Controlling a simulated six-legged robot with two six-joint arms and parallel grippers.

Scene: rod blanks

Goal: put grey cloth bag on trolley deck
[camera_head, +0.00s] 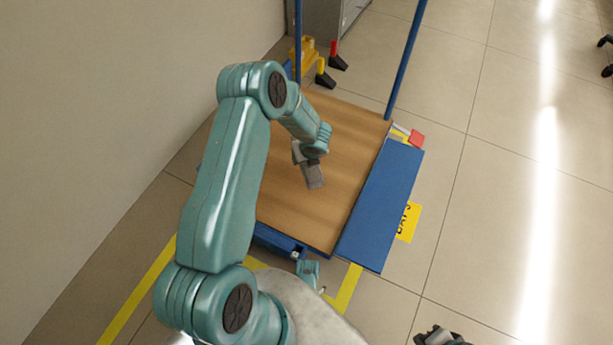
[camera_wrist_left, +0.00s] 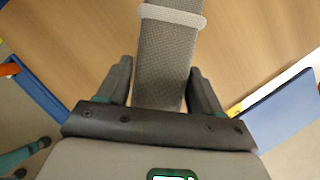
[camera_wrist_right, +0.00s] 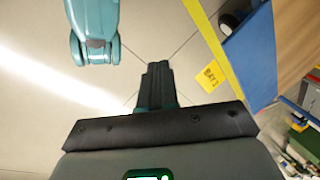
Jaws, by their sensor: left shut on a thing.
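The grey cloth bag (camera_head: 314,176) is over the wooden trolley deck (camera_head: 345,135). In the left wrist view the bag (camera_wrist_left: 165,65) is a dark grey woven piece with a lighter band across it, lying between the two fingers. My left gripper (camera_head: 307,158) is shut on it. I cannot tell whether the bag touches the deck (camera_wrist_left: 85,45). My right gripper (camera_head: 440,338) is at the bottom edge of the head view, away from the trolley. Its fingers are together and empty in the right wrist view (camera_wrist_right: 157,85).
The trolley has blue posts (camera_head: 405,58) at its far end and a blue panel (camera_head: 382,205) along its right side. A yellow bay sign (camera_head: 408,222) and yellow floor lines are beside it. A wall (camera_head: 120,80) stands at left.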

